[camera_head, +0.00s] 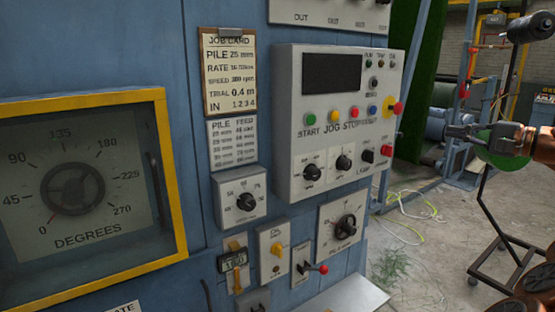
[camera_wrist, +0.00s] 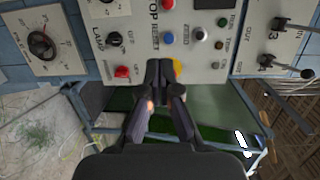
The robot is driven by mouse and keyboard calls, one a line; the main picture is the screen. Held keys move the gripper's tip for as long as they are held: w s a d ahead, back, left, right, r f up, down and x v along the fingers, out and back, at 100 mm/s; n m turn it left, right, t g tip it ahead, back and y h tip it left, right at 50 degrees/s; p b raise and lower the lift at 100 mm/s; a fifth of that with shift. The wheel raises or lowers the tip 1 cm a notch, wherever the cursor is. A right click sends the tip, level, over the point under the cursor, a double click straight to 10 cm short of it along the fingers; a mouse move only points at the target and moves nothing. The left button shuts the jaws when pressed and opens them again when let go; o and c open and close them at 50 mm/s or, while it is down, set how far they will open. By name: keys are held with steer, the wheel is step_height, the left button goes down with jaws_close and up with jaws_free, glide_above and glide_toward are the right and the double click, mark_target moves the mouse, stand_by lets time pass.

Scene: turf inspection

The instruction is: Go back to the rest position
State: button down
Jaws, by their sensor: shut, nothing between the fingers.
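My gripper (camera_head: 452,131) is at the right of the head view, its fingers pointing left toward the grey control panel (camera_head: 284,120). The fingers are closed together and empty. A gap shows between them and the panel's right edge. In the wrist view my gripper (camera_wrist: 160,68) has its fingertips together in front of the panel (camera_wrist: 192,68), which appears turned sideways. The fingers partly cover a yellow-ringed control (camera_wrist: 178,68). In the head view the red knob with a yellow base (camera_head: 393,107) is in full sight, left of my fingertips.
A yellow-framed dial (camera_head: 90,195) marked in degrees is at the left. Switch boxes and a red-tipped lever (camera_head: 322,268) sit below the panel. A job card (camera_head: 229,75) hangs above left. Loose cables (camera_head: 415,207) lie on the floor at right. A wheeled stand (camera_head: 490,268) is nearby.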

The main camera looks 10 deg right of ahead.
steer(key=a+f+n+g+y, duration=0.25)
steer(key=a+g, duration=0.25)
steer(key=a, duration=1.4)
steer(key=s+a+f+n+g+h, duration=0.1)
steer(key=s+a+f+n+g, duration=0.25)
steer(key=a, duration=0.55)
steer(key=s+a+f+n+g+h, duration=0.1)
steer(key=s+a+f+g+h, duration=0.1)
steer(key=s+a+f, duration=0.55)
steer(key=s+a+f+n+g+h, duration=0.3)
steer(key=s+a+f+g+h, duration=0.15)
steer(key=s+f, duration=0.75)
steer(key=s+d+f+h, duration=0.2)
steer(key=s+d+f, duration=0.1)
steer(key=s, duration=0.5)
steer(key=s+d+f+n+g+h, duration=0.1)
steer(key=s+d+f+h, duration=0.2)
steer(key=s, duration=0.4)
step_height(320, 180, down, 3)
steer(key=shift+s+d+r, duration=0.2)
steer(key=shift+s+d, duration=0.2)
steer(key=shift+d, duration=0.1)
